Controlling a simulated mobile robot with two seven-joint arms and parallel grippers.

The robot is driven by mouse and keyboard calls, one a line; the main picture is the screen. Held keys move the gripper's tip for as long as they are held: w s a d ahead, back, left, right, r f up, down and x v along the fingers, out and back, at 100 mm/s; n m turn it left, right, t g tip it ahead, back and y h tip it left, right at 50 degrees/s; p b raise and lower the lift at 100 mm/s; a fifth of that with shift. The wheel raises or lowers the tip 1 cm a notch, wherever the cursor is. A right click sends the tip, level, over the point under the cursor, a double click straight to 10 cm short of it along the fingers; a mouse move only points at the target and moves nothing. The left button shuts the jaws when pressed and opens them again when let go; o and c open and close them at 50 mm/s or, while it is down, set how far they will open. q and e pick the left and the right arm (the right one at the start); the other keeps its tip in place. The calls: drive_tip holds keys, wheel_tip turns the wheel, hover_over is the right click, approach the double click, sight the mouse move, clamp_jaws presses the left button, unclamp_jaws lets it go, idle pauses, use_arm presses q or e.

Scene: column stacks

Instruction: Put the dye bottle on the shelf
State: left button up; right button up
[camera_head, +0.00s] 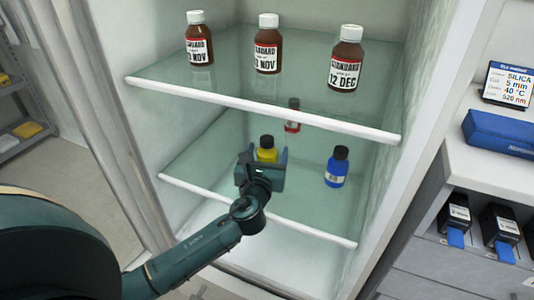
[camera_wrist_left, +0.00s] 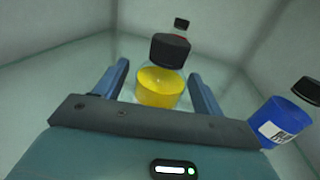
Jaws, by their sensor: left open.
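A bottle of yellow dye (camera_head: 267,153) with a black cap stands upright on the lower glass shelf (camera_head: 205,184) of the cabinet. It also shows in the left wrist view (camera_wrist_left: 160,88), between the blue fingers. My left gripper (camera_head: 264,160) is open, with one finger on each side of the yellow bottle. I see no firm contact. A blue dye bottle (camera_head: 336,168) stands to its right, and a red one (camera_head: 292,118) stands behind it. My right gripper is not in view.
The upper glass shelf (camera_head: 255,105) holds several brown bottles with "STANDARD" labels, including one (camera_head: 346,60) marked 12 DEC. Its white front edge lies above my left gripper. Cabinet walls close in both sides. A white counter with a blue box (camera_head: 500,134) is at right.

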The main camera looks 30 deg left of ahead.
use_arm(q)
drive_tip(key=shift+r, duration=0.2)
drive_tip(key=p+v, duration=0.1)
drive_tip(key=v, duration=1.1)
